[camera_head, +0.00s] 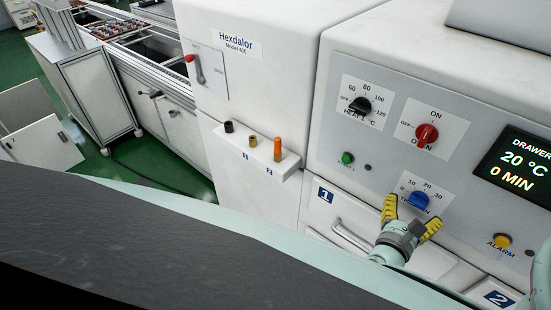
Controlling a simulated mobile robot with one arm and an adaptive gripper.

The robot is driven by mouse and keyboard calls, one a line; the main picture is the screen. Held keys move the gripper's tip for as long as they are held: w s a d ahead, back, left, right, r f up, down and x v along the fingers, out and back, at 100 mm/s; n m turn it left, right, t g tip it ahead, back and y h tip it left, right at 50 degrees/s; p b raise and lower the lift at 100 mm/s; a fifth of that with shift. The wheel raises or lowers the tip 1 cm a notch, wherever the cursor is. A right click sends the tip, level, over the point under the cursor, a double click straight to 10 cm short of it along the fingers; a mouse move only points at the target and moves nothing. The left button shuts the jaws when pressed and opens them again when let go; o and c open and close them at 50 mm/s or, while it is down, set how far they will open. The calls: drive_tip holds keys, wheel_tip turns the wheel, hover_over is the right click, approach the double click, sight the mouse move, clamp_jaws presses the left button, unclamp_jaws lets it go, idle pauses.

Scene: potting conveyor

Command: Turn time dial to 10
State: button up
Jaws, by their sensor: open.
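The time dial is a blue knob (418,200) on the sloped white panel, with a printed scale reading 0, 10, 20, 30 around it. My gripper (412,207) has yellow fingers, one on the left and one on the right of the blue knob. The fingers are spread open around the knob; I cannot tell whether they touch it. The knob's pointer direction is too small to make out. The display (519,166) reads DRAWER, 20 °C and 0 MIN. The lower part of the dial's plate is partly hidden by my gripper.
Near the dial are a black heat knob (359,106), a red oven knob (427,134), a green button (347,158) and a yellow alarm button (502,241). A drawer handle (351,236) is below. A small shelf (257,160) with three coloured pegs juts out at left.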

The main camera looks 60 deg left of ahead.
sight(416, 205)
drive_tip(key=shift+p+x, duration=0.4)
drive_tip(key=shift+x, duration=1.25)
drive_tip(key=shift+c, duration=0.3)
drive_tip(key=shift+s, duration=0.1)
drive_tip(key=c, duration=1.1)
drive_tip(key=shift+c, duration=0.2)
